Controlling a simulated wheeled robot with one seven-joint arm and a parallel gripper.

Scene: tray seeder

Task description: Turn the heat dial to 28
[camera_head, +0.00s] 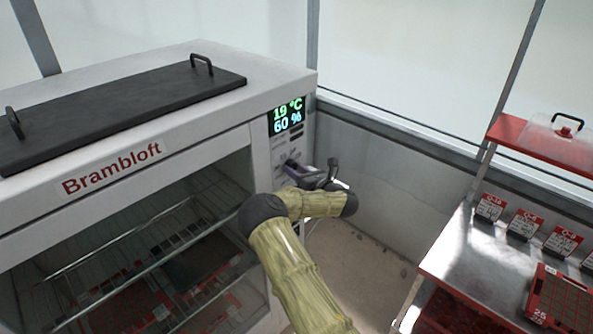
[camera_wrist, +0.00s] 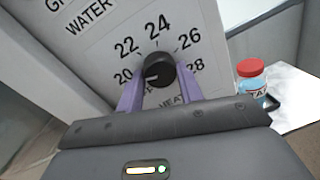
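The black heat dial (camera_wrist: 158,70) sits on the white panel in the wrist view, ringed by the numbers 20, 22, 24, 26 and 28. A pale mark on its face lies toward the lower left, on the side of the 20. My gripper (camera_wrist: 166,76) has its two purple fingers on either side of the dial. It looks open, with a gap by the right finger; contact at the left finger is unclear. In the head view my gripper (camera_head: 297,169) is at the cabinet's control panel, hiding part of it. The display (camera_head: 286,116) reads 19 °C and 60 %.
The Brambloft cabinet (camera_head: 236,150) has wire racks inside and a black lid on top. A metal bench (camera_head: 463,254) with red-labelled cards stands at the right. A red-capped bottle (camera_wrist: 251,78) is right of the panel in the wrist view.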

